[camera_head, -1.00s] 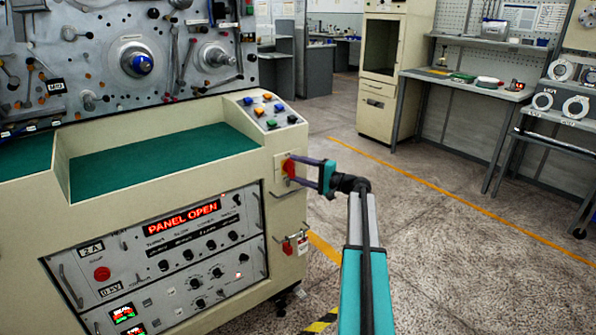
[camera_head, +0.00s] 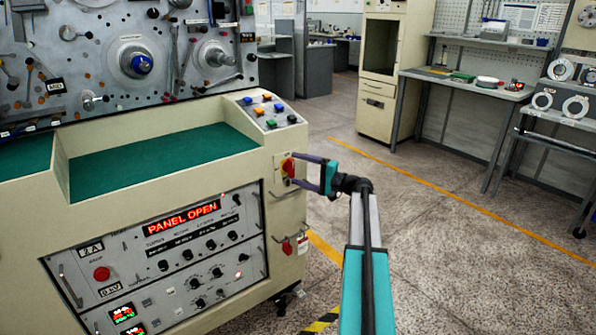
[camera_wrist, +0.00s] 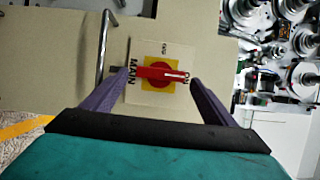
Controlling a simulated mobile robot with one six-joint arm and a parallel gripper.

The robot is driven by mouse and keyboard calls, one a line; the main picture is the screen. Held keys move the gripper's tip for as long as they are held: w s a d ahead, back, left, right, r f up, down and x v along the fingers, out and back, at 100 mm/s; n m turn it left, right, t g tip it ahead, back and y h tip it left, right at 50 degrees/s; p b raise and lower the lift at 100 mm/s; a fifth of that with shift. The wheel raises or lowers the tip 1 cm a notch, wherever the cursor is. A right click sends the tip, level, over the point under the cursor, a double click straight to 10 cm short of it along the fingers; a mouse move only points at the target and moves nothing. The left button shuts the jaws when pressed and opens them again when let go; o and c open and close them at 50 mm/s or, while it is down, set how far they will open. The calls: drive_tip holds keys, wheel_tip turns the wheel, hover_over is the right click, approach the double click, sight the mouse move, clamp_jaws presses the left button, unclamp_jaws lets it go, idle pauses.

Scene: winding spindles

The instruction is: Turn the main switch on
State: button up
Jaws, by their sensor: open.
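The main switch (camera_head: 288,167) is a red handle on a yellow plate, on the cream end face of the machine. In the wrist view the switch (camera_wrist: 160,73) lies level across the picture, with a white mark at its right end. The word MAIN stands at its left, and small lettering above and at right, too blurred to read surely. My gripper (camera_head: 299,170) is open in front of the switch. In the wrist view the gripper (camera_wrist: 159,78) has one purple finger at each end of the handle. Whether a finger touches it I cannot tell.
A metal bar handle (camera_wrist: 104,52) sticks out beside the switch. Sloped push buttons (camera_head: 268,110) sit above it, and a red-handled fitting (camera_head: 287,247) hangs below. A lit display (camera_head: 181,217) reads PANEL OPEN. The floor at right is free.

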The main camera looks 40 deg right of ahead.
drive_tip(key=v, duration=1.3)
drive_tip(key=shift+a, duration=0.15)
